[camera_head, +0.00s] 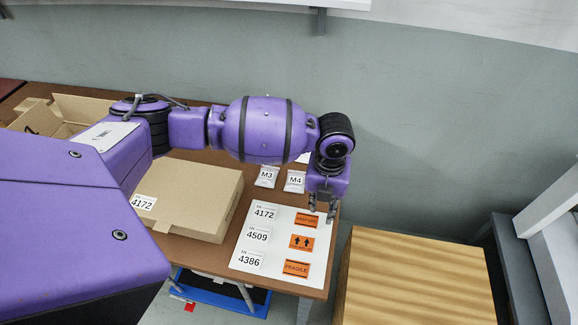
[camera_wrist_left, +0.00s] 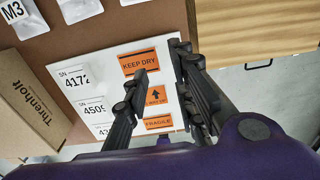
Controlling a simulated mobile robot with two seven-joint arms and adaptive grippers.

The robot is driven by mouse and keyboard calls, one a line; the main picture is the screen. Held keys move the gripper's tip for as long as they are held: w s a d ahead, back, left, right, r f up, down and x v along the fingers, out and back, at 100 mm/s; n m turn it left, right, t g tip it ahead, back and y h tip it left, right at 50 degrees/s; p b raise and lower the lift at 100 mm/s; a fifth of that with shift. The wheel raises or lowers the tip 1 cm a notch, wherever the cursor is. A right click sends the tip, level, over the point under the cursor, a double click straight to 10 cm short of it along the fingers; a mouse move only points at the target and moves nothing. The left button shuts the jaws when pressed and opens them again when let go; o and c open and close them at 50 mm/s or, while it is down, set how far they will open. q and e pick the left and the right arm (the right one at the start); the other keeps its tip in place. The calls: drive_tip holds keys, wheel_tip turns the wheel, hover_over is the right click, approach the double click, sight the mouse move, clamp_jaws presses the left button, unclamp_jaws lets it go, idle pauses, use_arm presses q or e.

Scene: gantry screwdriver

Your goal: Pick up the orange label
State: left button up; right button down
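Three orange labels lie in a column on the right of a white sheet (camera_head: 277,233) on the brown table. The top one reads KEEP DRY (camera_head: 306,220) and also shows in the left wrist view (camera_wrist_left: 138,64). The middle label (camera_head: 301,242) has two black up arrows; in the wrist view a finger partly covers it. The bottom label (camera_head: 296,268) reads FRAGILE. My left gripper (camera_head: 322,211) points down above the sheet's upper right edge, beside the KEEP DRY label. Its fingers are apart and nothing shows between them (camera_wrist_left: 161,60). My right gripper is not in view.
White SN labels (camera_head: 262,213) fill the sheet's left column. A closed cardboard box (camera_head: 190,190) stands left of the sheet, an open box (camera_head: 75,107) farther left. Small M3 (camera_head: 266,177) and M4 (camera_head: 294,181) bags lie behind. A wooden-topped block (camera_head: 415,275) stands at right.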

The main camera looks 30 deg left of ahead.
sight(319, 222)
use_arm(q)
wheel_tip(319, 222, down, 5)
drive_tip(key=shift+s+f, duration=0.1)
drive_tip(key=shift+f, duration=0.05)
drive_tip(key=shift+c, duration=0.3)
clamp_jaws()
